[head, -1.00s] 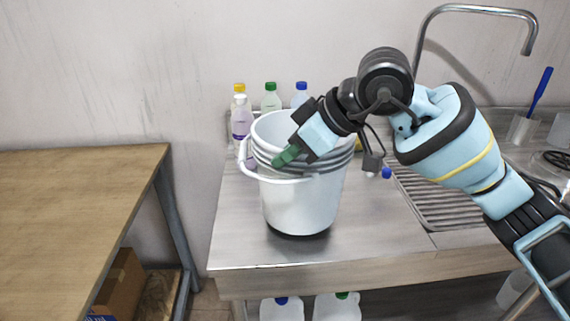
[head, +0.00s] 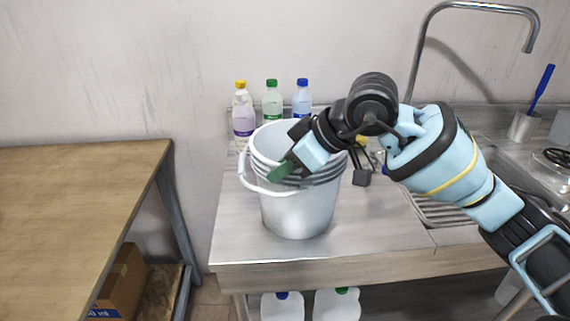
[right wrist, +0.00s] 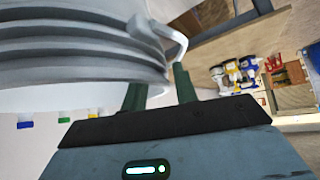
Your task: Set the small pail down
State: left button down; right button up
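The small pail (head: 299,212) is white with ribbed bands below its rim and a white handle (head: 262,187) that hangs along its front. It stands upright on the steel counter, and its base appears to touch the top. My right gripper (head: 281,171) reaches over from the right, with its green fingers at the front rim. In the right wrist view, the fingers (right wrist: 160,88) are on either side of the pail's edge, near the handle (right wrist: 175,44). One fingertip is hidden behind the pail (right wrist: 75,45). My left gripper is out of view.
Bottles with yellow (head: 243,115), green (head: 272,100) and blue (head: 303,99) caps stand behind the pail. The sink and tap (head: 480,8) are to the right. The counter's front (head: 370,235) is bare. A wooden table (head: 80,190) stands left, across a gap.

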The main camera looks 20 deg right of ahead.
jog(key=shift+o, duration=0.2)
jog(key=shift+r, duration=0.1)
jog(key=v, duration=1.2)
